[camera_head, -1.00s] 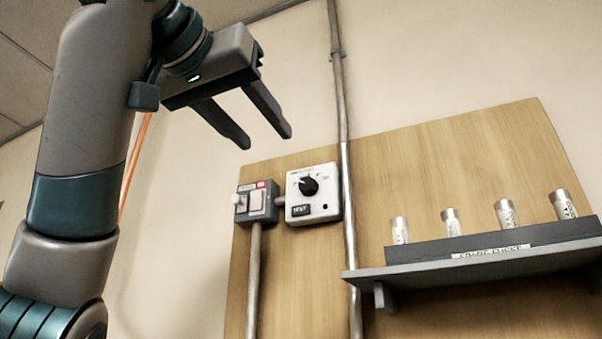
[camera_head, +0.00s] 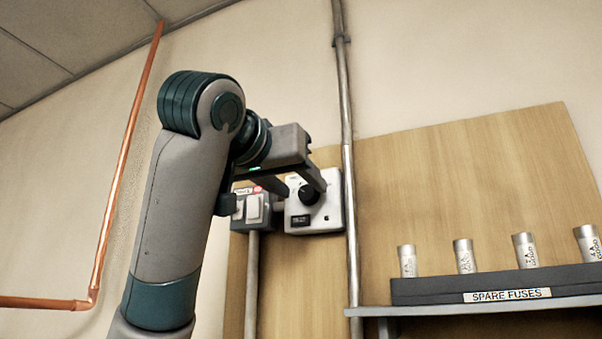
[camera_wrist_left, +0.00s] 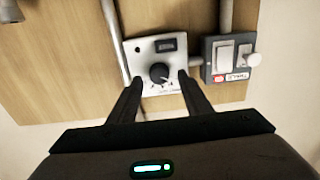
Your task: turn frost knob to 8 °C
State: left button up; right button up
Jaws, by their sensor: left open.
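The frost knob (camera_head: 309,195) is a black round dial on a white square thermostat box (camera_head: 328,214) with a small dark display, fixed to a wooden board. In the left wrist view the knob (camera_wrist_left: 159,73) shows between and beyond my fingertips, its scale partly hidden. My left gripper (camera_head: 298,184) is open in front of the box, its fingers overlapping the box's upper part in the head view. In the left wrist view the two fingers of my left gripper (camera_wrist_left: 158,79) stand on either side of the knob with gaps; I cannot tell the remaining distance. My right gripper is not in view.
A grey switch box (camera_head: 262,212) sits just left of the thermostat, close to the left gripper. A vertical metal conduit (camera_head: 350,190) runs right of it. A shelf (camera_head: 450,308) with several spare fuses is further right. A copper pipe (camera_head: 118,180) runs along the left wall.

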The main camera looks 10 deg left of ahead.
pick_arm(q)
jog(key=shift+w+d, duration=0.2)
jog(key=shift+w, duration=0.5)
jog(key=c, duration=1)
jog(key=shift+c, duration=0.2)
